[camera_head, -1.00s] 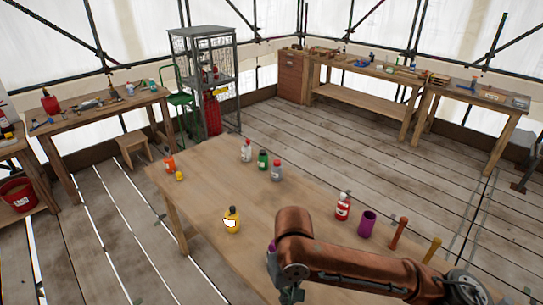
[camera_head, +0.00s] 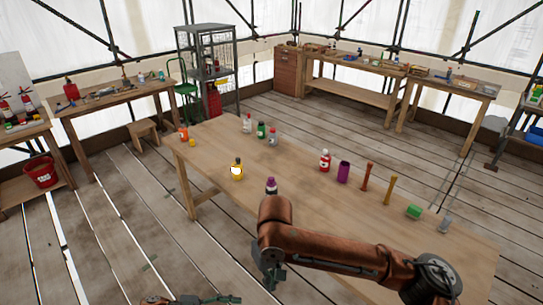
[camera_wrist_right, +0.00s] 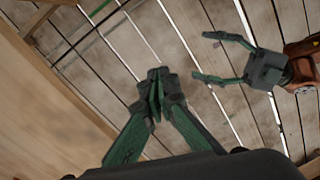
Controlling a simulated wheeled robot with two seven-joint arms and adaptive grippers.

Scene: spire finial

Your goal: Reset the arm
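My right arm, copper-coloured, reaches in from the lower right of the head view. Its dark green gripper (camera_head: 272,282) hangs down beyond the near edge of the table, over the plank floor. In the right wrist view the two fingers of the right gripper (camera_wrist_right: 156,82) meet at their tips, with nothing visible between them. My left gripper (camera_wrist_right: 200,55) shows in the right wrist view with its fingers spread apart and empty, above the floor. Only a small part of it shows at the bottom edge of the head view.
The wooden table (camera_head: 310,205) carries a purple bottle (camera_head: 271,187) close to my right arm. Open floor lies left of the table.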

